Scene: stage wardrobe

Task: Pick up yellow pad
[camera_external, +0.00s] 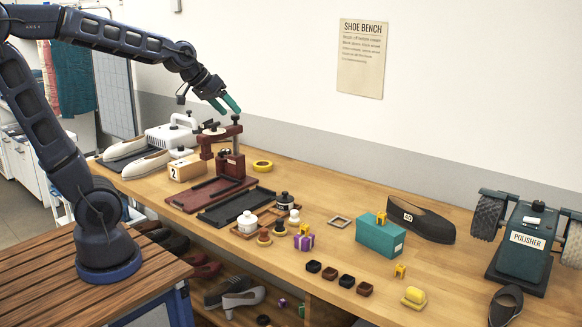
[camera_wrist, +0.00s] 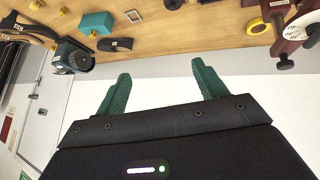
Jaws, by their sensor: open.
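Several small yellow pieces are on the wooden bench, and I cannot tell for sure which is the yellow pad. The widest is a yellow pad-like block (camera_external: 413,295) with a paler base, at the bench's front edge. A smaller yellow piece (camera_external: 400,270) stands just behind it. Another yellow piece (camera_external: 381,217) sits on a teal box (camera_external: 378,238), and one more yellow piece (camera_external: 304,229) sits on a purple block (camera_external: 303,242). My gripper (camera_external: 230,105) is open and empty, high above the back left of the bench. Its green fingers also show in the wrist view (camera_wrist: 162,70).
A dark red press (camera_external: 231,163) stands below my gripper, with a yellow ring (camera_external: 262,166) beside it. A black shoe (camera_external: 421,220) and the polisher (camera_external: 524,240) stand at the right. Small dark cups (camera_external: 330,273) line the front. The bench's back middle is clear.

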